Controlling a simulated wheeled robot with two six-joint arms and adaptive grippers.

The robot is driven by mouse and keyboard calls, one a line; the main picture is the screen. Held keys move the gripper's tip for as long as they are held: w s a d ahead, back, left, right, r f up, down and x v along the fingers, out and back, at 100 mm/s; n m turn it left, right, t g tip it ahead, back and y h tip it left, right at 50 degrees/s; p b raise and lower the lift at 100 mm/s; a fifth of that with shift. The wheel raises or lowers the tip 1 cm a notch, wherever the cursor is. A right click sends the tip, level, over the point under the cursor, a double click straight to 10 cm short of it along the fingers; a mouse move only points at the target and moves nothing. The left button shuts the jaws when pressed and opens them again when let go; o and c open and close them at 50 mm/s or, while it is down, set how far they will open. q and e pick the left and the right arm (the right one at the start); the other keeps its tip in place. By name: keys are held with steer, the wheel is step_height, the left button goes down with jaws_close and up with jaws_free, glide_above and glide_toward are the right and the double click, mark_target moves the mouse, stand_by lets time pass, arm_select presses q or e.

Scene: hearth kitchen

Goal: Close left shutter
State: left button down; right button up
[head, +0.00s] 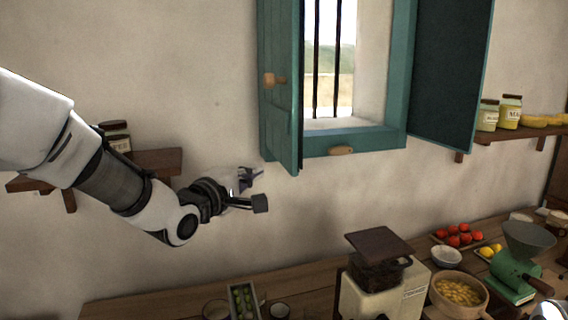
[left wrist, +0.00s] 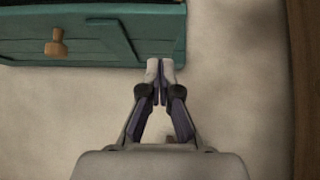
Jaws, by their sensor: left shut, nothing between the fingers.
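The left shutter (head: 280,84) is a teal wooden panel with a round wooden knob (head: 273,80). It stands swung open at the left side of the window, angled out from the wall. My left gripper (head: 254,188) is below the shutter's lower edge in the head view, shut and empty. In the left wrist view the gripper (left wrist: 160,70) points at the shutter's edge (left wrist: 120,38), with the knob (left wrist: 56,43) to the upper left. I cannot tell whether the fingertips touch the shutter. A white part at the head view's lower right corner may be my right arm; its gripper is not visible.
The right shutter (head: 450,75) stands open. The window frame (head: 365,139) has a wooden catch (head: 341,150) on its sill. A small shelf with jars (head: 115,136) is behind my left arm. Below, the counter holds a grinder (head: 380,270), bowls and vegetables. Bare wall lies left of the shutter.

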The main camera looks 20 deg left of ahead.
mark_target(289, 160)
arm_select(q)
steer(key=w+d+p, duration=0.1)
steer(key=w, duration=0.1)
steer(key=w+d+p, duration=0.1)
steer(key=w, duration=0.1)
steer(key=w+d+p, duration=0.1)
steer(key=w, duration=0.1)
steer(key=shift+d+r, duration=0.1)
steer(key=shift+d, duration=0.25)
steer(key=shift+w+d, duration=0.1)
steer(key=shift+d, duration=0.3)
steer(key=shift+a, duration=0.1)
steer(key=shift+w+a, duration=0.1)
steer(key=shift+a, duration=0.05)
